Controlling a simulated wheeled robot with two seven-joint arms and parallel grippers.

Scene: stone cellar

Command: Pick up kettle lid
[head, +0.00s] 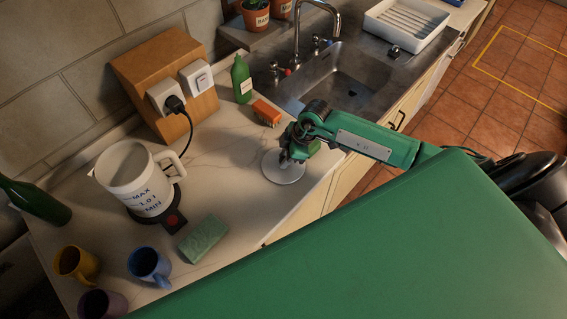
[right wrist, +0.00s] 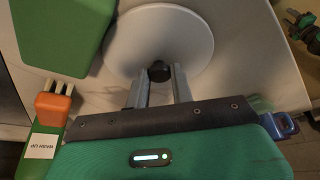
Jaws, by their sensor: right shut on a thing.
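The kettle lid (head: 284,170) is a pale round disc at the counter's front edge. It also shows in the right wrist view (right wrist: 160,35), with a dark knob (right wrist: 160,72) in its middle. My right gripper (head: 287,156) is over the lid, its two fingers shut on the knob. I cannot tell whether the lid touches the counter or is slightly raised. The white kettle (head: 132,176) stands open-topped on its dark base to the left.
An orange brush (head: 266,112) and a green bottle (head: 241,80) stand behind the lid, near the sink (head: 345,82). A green sponge (head: 203,239), a blue mug (head: 149,266) and a yellow mug (head: 76,263) are at the front left. The counter between kettle and lid is clear.

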